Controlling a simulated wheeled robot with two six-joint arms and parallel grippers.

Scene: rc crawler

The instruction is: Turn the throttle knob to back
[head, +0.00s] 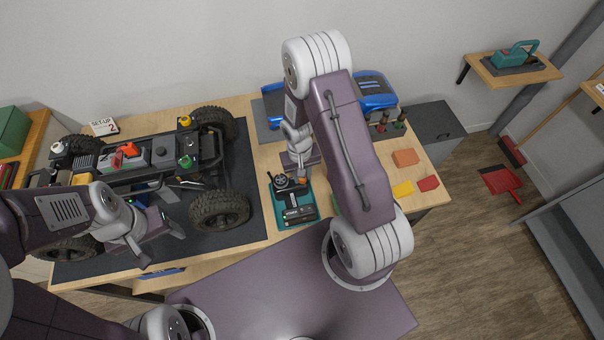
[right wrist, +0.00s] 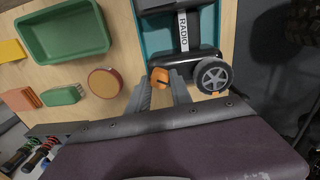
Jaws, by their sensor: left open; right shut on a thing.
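The radio (head: 298,213) is a dark controller on a teal tray, on the table right of the black mat in the head view. It also shows upside down at the top of the right wrist view (right wrist: 183,62). The throttle knob (right wrist: 160,76) is small and orange with a dark mark, beside the radio's grey wheel (right wrist: 214,76). My right gripper (right wrist: 162,84) is shut on the throttle knob, one finger on each side. In the head view my right gripper (head: 302,176) reaches the radio's far end. My left gripper (head: 161,246) is open and empty over the mat's front.
The crawler chassis (head: 135,167) with big tyres stands on the black mat (head: 255,228). A blue car body (head: 376,91) lies behind my right arm. A green tray (right wrist: 65,35), a round orange-lidded tin (right wrist: 105,82) and coloured blocks (head: 403,188) lie right of the radio in the head view.

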